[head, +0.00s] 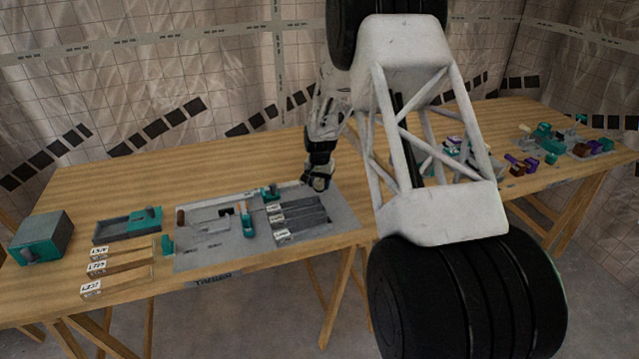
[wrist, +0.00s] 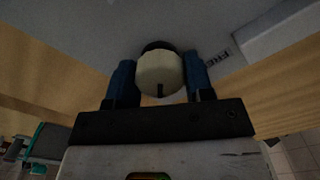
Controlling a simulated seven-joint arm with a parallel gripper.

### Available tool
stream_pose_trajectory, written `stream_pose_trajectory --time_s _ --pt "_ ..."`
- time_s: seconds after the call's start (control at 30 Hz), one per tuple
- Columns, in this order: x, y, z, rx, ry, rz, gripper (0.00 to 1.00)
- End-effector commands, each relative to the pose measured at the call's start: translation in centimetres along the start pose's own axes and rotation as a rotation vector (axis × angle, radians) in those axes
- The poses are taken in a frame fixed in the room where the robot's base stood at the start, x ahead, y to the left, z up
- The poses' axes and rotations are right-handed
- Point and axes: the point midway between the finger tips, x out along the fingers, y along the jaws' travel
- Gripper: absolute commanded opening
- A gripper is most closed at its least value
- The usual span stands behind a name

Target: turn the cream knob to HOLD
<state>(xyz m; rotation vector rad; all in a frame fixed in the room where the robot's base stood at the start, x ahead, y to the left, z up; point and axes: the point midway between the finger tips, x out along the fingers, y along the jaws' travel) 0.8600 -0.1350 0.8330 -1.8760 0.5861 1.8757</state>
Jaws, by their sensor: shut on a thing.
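The cream knob (wrist: 160,72) shows in the wrist view, round and pale, with a dark mark at its lower edge. My gripper (wrist: 160,82) has its two blue fingers on either side of the knob and is shut on it. A label (wrist: 222,54), seen at a slant, is on the grey panel to the right of the knob; I cannot read it surely, and no HOLD mark is legible. In the head view my gripper (head: 318,180) is at the right end of the grey panel (head: 345,215) and hides the knob.
Labelled bars (head: 296,214) lie on the panel just left of my gripper. A teal-fronted box (head: 40,238) and a grey tray (head: 115,232) stand farther left on the wooden table (head: 200,165). Several small purple and teal parts (head: 525,165) lie at the right.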

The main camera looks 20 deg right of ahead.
Motion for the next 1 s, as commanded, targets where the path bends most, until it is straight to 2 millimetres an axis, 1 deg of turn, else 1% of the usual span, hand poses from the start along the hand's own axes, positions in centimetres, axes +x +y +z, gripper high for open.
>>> stream_pose_trajectory --time_s 0.17,0.2,0.33,0.73,0.87,1.0 --pt "0.0 0.0 0.0 0.000 0.000 0.000 0.24" --pt "0.0 0.0 0.0 0.000 0.000 0.000 0.52" --pt "0.0 0.0 0.0 -0.001 0.000 0.000 0.72" --pt "-0.3 0.0 0.0 -0.001 0.001 0.000 0.73" --pt "-1.2 0.0 0.0 -0.001 0.001 -0.001 0.73" --pt "-2.6 0.0 0.0 -0.001 0.001 -0.001 0.73"
